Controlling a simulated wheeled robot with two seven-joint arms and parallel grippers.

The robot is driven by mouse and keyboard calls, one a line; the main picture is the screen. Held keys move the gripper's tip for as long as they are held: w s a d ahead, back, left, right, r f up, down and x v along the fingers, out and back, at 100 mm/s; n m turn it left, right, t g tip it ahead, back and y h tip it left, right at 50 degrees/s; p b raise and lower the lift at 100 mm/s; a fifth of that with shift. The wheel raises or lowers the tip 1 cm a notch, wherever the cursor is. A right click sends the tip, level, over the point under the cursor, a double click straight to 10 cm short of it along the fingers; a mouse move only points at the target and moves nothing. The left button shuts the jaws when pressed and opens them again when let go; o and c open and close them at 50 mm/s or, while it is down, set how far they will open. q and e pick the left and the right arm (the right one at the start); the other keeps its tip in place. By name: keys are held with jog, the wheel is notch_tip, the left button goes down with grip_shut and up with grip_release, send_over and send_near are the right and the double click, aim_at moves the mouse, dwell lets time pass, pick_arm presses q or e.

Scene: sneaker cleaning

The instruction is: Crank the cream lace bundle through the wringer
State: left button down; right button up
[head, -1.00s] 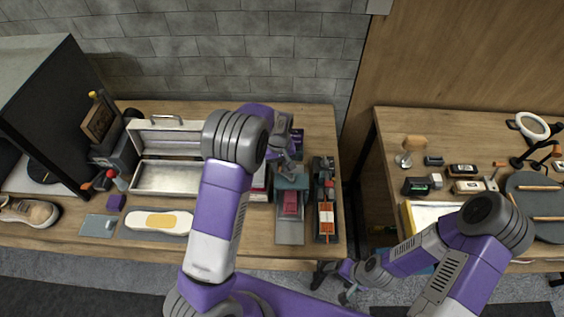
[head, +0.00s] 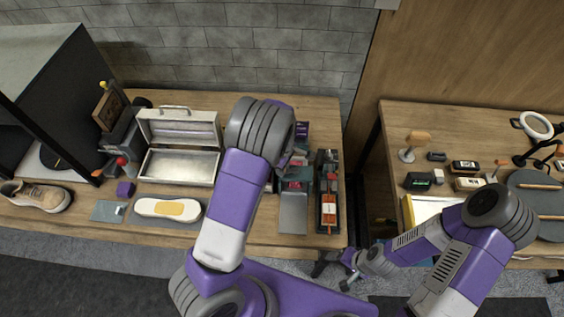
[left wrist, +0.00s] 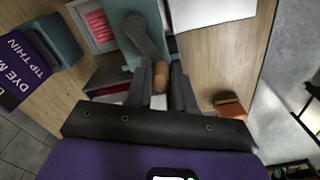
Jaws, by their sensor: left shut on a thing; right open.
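The wringer's teal frame shows in the left wrist view (left wrist: 122,22), with its grey crank arm (left wrist: 143,38) and wooden knob (left wrist: 161,76). My left gripper (left wrist: 161,90) is shut on the crank's knob. In the head view my left forearm covers that gripper and part of the wringer. The wringer's grey tray (head: 293,212) looks bare, with a dark red part (head: 295,185) above it. I cannot make out the cream lace bundle. My right gripper (head: 335,274) is open and empty, low before the table's front edge.
An open metal case (head: 180,168), a shoe sole (head: 167,209) and a sneaker (head: 38,196) lie to the left. A dark tray with an orange block (head: 329,213) stands right of the wringer. A purple box (left wrist: 22,70) is nearby. A gap separates the second table (head: 455,125).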

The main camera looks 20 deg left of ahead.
pick_arm(q)
jog(key=shift+s+d+n+p, duration=0.2)
jog(key=shift+d+n+p, duration=0.1)
jog(key=shift+n, duration=0.4)
jog(key=c, duration=1)
grip_release()
jog(key=shift+o, duration=0.2)
notch_tip(320, 180, up, 8)
jog(key=shift+f, duration=0.15)
jog(key=shift+s, duration=0.1)
